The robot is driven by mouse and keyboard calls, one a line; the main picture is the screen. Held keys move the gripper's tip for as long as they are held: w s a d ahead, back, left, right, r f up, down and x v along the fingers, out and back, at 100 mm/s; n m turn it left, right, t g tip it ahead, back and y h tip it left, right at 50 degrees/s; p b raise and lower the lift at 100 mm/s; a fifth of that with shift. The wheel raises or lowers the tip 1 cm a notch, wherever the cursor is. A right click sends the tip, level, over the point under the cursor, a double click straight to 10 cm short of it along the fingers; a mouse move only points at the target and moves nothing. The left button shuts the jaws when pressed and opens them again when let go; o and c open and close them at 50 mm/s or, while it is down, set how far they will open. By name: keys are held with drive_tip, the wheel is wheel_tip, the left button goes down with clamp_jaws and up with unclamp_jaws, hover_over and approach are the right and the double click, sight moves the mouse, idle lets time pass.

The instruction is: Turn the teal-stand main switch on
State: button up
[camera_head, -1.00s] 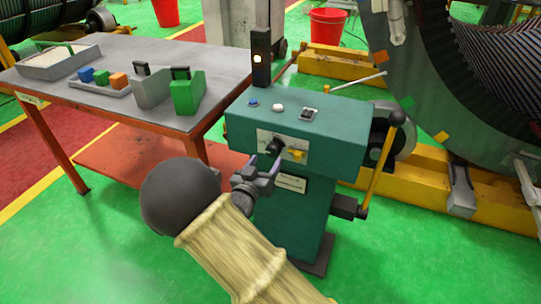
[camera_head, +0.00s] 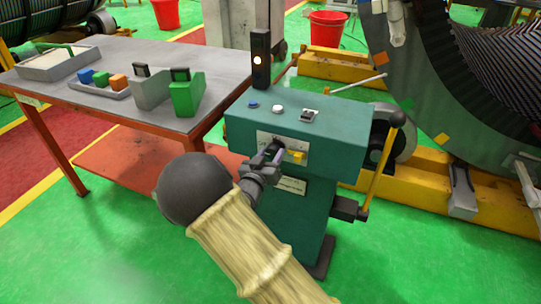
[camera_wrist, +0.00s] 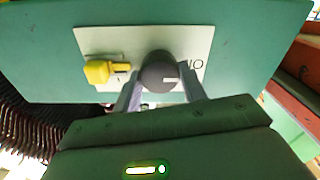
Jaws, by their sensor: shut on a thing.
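The teal stand (camera_head: 335,148) stands in the middle of the head view. Its front has a pale plate (camera_head: 264,137) with a dark round knob, the main switch, and a yellow handle (camera_head: 297,157) to its right. My gripper (camera_head: 270,154) is at the knob. In the wrist view its two fingers (camera_wrist: 160,88) are shut on the knob, one on each side.
Buttons (camera_head: 278,109) are on the stand's top. A yellow-handled lever (camera_head: 380,165) is at its right. A table (camera_head: 130,55) with small blocks and boxes stands left. Green floor is clear in front.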

drive_tip(key=shift+m+b, duration=0.3)
drive_tip(key=shift+m, duration=0.1)
drive_tip(key=m+b, duration=0.1)
drive_tip(key=m, duration=0.1)
drive_tip(key=m+b, duration=0.2)
drive_tip(key=shift+d+f, duration=0.1)
drive_tip(key=shift+f, duration=0.1)
drive_tip(key=m+b, duration=0.4)
drive_tip(key=shift+f+m, duration=0.1)
drive_tip(key=shift+m, duration=0.3)
drive_tip(key=m+b, duration=0.5)
drive_tip(key=b, duration=0.1)
drive_tip(key=shift+f, duration=0.1)
drive_tip(key=m+b, duration=0.3)
drive_tip(key=shift+s+b, duration=0.1)
drive_tip(key=shift+b, duration=0.25)
drive_tip(key=shift+r+m, duration=0.2)
drive_tip(key=shift+m, duration=0.1)
drive_tip(key=o, duration=1)
drive_tip(key=shift+c, duration=0.2)
drive_tip(key=shift+r, duration=0.1)
drive_tip(key=p+v, duration=0.3)
drive_tip(key=v, duration=1.4)
drive_tip(key=shift+s+p, duration=0.2)
drive_tip(key=shift+p, duration=0.1)
